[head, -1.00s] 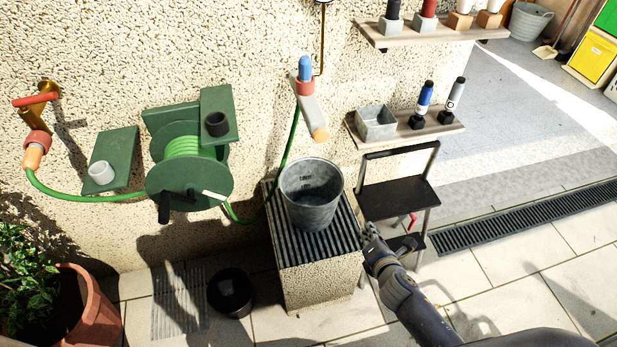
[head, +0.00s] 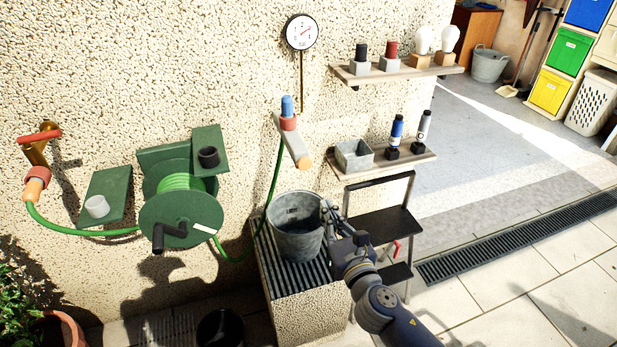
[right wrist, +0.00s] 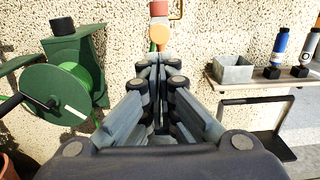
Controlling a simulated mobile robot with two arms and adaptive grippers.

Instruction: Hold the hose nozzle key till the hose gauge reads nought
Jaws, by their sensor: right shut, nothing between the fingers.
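The hose nozzle (head: 288,122) is on the wall, with a blue end, a red collar and a pale body tipped in orange. I cannot make out which part is its key. Its orange tip shows in the right wrist view (right wrist: 159,36), just beyond my fingers. The round white gauge (head: 301,32) is on the wall above; its red needle points up and right, and the figures are too small to read. My right gripper (head: 327,206) is shut and empty, below and right of the nozzle, by the bucket's rim. My left gripper is out of view.
A metal bucket (head: 297,226) stands on a grated block under the nozzle. The green hose (head: 274,185) runs to a reel (head: 181,220) and a wall tap (head: 40,150). A small shelf (head: 385,160) and a black step stool (head: 383,224) are at right.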

